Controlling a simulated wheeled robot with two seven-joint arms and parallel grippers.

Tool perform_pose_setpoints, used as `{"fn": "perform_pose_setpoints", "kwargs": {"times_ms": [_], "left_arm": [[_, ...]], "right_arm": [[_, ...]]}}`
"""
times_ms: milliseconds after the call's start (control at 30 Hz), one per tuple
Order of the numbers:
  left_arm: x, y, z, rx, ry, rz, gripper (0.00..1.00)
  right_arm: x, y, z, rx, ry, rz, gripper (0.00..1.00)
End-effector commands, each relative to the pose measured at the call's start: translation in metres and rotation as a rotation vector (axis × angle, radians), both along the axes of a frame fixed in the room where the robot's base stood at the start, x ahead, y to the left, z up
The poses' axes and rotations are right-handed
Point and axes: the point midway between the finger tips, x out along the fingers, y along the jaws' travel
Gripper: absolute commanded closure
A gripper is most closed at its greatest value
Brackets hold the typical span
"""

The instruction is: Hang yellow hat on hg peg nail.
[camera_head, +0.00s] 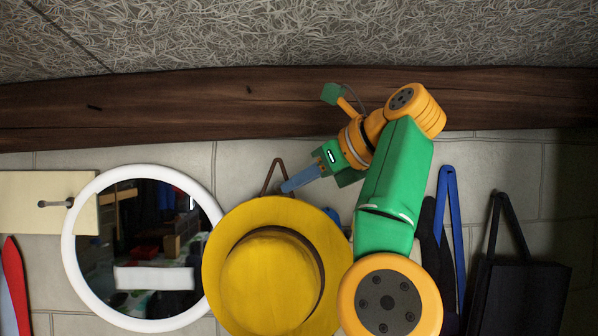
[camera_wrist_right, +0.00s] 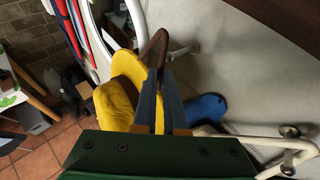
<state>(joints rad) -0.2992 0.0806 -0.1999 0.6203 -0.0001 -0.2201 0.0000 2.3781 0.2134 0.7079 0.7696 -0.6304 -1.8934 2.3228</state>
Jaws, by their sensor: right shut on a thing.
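The yellow hat (camera_head: 265,275) hangs by a brown strap loop (camera_head: 266,176) in front of the stone wall, right of the round mirror. My right gripper (camera_head: 287,187) is shut on the strap near the top of the hat. In the wrist view the hat (camera_wrist_right: 118,100) lies left of the fingers, and the strap (camera_wrist_right: 152,50) rises beyond their tips. A pale peg (camera_wrist_right: 182,50) sticks out of the wall close to the strap; I cannot tell whether the strap is around it. My left gripper is not in view.
A white-framed round mirror (camera_head: 75,260) hangs left of the hat. A blue item (camera_wrist_right: 205,108) and another pale peg (camera_wrist_right: 297,146) are right of the fingers. A black bag (camera_head: 520,290) and blue strap (camera_head: 452,220) hang at right. A wooden beam (camera_head: 200,105) runs above.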

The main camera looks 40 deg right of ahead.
Motion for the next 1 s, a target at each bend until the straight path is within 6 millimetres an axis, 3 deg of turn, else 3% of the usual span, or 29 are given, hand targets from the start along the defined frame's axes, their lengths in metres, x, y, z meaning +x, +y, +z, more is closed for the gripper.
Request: {"fn": "perform_pose_setpoints", "kwargs": {"times_ms": [333, 600, 1000], "left_arm": [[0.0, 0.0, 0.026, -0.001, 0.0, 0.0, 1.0], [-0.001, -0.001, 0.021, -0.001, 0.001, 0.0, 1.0], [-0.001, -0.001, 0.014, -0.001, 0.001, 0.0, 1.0]], "right_arm": [[0.025, -0.022, -0.003, 0.002, 0.001, -0.001, 1.0], [0.043, -0.036, -0.018, 0.0, 0.0, -0.001, 1.0], [0.047, -0.04, -0.033, 0.0, -0.001, -0.001, 1.0]]}}
